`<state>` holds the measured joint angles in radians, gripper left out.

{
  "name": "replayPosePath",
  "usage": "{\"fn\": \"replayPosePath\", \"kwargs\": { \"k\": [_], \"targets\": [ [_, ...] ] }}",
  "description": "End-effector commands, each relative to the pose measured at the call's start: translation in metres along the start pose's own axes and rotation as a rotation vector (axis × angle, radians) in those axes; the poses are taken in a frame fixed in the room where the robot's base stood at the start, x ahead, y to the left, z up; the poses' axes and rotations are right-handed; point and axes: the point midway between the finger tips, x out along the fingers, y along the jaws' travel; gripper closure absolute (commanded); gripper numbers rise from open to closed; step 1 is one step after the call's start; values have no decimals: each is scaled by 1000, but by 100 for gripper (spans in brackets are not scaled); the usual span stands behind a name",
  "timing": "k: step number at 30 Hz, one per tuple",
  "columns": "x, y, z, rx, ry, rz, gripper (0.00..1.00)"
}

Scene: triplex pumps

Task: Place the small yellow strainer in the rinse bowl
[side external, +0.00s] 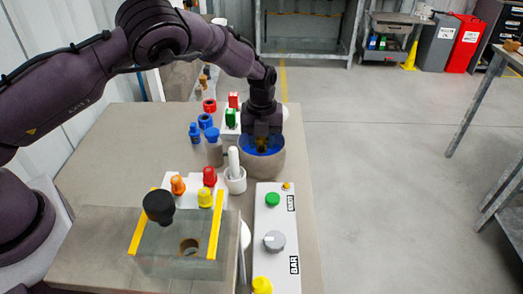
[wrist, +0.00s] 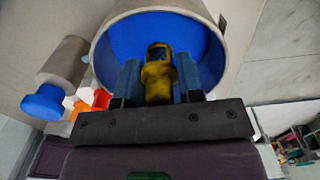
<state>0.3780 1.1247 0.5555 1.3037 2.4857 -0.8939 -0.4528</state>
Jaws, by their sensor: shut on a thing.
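The rinse bowl (side external: 272,170) is round, grey-tan outside and blue inside; it also fills the top of the wrist view (wrist: 122,36). The small yellow strainer (wrist: 158,80) is a short, worn yellow piece with a dark top, between my fingers in the wrist view. My gripper (wrist: 160,82) is shut on it. In the side view my gripper (side external: 262,143) points down at the bowl's opening, with the fingertips at or inside the rim. The strainer (side external: 262,147) shows only as a dark yellow patch there. I cannot tell whether it touches the bowl's floor.
A control box (side external: 271,240) with a green button lies in front. Red, orange and yellow knobs (side external: 205,198) stand nearer the front left. The table's right edge is close.

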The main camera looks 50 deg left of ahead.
Motion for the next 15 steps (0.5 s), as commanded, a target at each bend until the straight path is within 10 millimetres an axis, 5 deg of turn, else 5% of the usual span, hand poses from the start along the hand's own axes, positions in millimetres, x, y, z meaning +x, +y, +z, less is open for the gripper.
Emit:
{"fn": "replayPosePath", "kwargs": {
  "k": [8, 15],
  "targets": [
    [35, 1, 0, 0, 1, 2, 91],
    [36, 0, 0, 0, 0, 0, 91]
  ]
}}
